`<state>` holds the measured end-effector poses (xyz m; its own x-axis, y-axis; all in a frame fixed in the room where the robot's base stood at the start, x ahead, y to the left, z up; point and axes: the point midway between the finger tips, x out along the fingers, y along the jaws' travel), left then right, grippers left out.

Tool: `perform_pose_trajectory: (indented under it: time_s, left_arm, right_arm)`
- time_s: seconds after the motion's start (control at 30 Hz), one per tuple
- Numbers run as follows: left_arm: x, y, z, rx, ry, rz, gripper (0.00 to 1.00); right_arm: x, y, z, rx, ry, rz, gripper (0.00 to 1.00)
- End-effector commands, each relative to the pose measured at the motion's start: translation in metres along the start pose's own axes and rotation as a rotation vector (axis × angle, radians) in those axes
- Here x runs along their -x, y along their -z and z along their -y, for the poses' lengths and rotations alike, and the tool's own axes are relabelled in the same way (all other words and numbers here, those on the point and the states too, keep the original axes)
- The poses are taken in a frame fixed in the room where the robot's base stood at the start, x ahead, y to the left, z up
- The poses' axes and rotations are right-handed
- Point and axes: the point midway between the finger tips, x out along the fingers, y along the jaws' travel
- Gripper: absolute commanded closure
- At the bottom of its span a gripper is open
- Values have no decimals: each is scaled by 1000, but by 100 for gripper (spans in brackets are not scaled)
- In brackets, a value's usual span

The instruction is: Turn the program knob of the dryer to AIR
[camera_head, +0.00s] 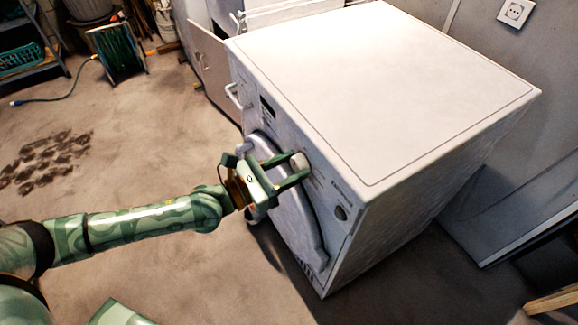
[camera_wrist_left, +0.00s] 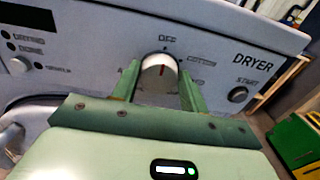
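The white dryer (camera_head: 390,80) stands with its front panel facing my left arm. Its round program knob (camera_wrist_left: 160,72) has a red mark pointing up, close to the OFF label (camera_wrist_left: 167,38). The knob also shows in the head view (camera_head: 299,160). My left gripper (camera_head: 304,163) has its two green fingers on either side of the knob, one left and one right in the wrist view (camera_wrist_left: 160,85). The fingers look slightly apart from the knob; contact is not clear. Other labels around the knob are partly hidden or blurred. My right gripper is not in view.
A START button (camera_wrist_left: 238,94) sits right of the knob. The dryer's round door (camera_head: 295,220) is below the panel. The floor at left is mostly clear.

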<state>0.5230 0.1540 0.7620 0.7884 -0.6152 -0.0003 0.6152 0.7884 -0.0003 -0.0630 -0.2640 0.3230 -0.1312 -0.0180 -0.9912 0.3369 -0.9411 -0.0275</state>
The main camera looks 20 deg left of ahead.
Motion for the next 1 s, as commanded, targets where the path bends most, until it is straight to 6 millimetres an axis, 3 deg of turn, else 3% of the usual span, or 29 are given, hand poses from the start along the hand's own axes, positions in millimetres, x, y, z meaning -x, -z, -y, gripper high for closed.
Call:
perform_pose_trajectory:
  time_s: [0.47,1.0]
  left_arm:
    - [0,0,0,-67,0,0,79]
    - [0,-1,2,-518,-1,0,79]
  right_arm:
    - [2,3,9,-11,11,-9,100]
    - [13,3,15,-22,17,-19,100]
